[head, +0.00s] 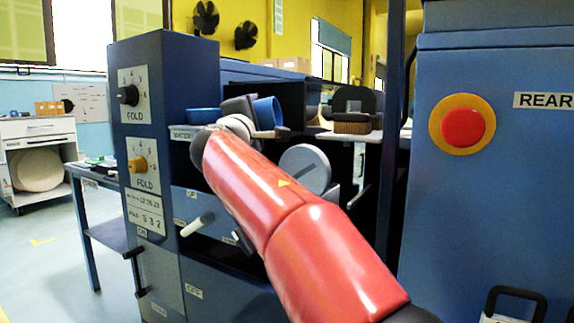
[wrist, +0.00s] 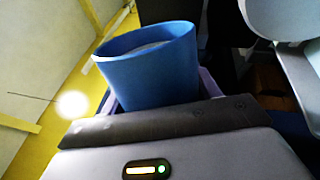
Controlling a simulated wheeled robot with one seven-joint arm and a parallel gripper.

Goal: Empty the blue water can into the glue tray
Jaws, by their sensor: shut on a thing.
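The blue can (head: 267,112) is at the end of my red arm in the head view, tilted, beside the dark parts of my gripper (head: 243,110). In the wrist view the blue can (wrist: 150,68) stands just past my gripper (wrist: 160,112), which is shut on it. Its open rim faces the camera and a pale grey surface shows inside. A second blue round thing (head: 203,116) sits at the shelf labelled WATER, left of my gripper. I cannot make out the glue tray for certain; my arm hides part of the machine.
A blue machine column with dials (head: 140,130) stands close on the left. A blue cabinet (head: 490,180) with a red button (head: 463,127) is on the right.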

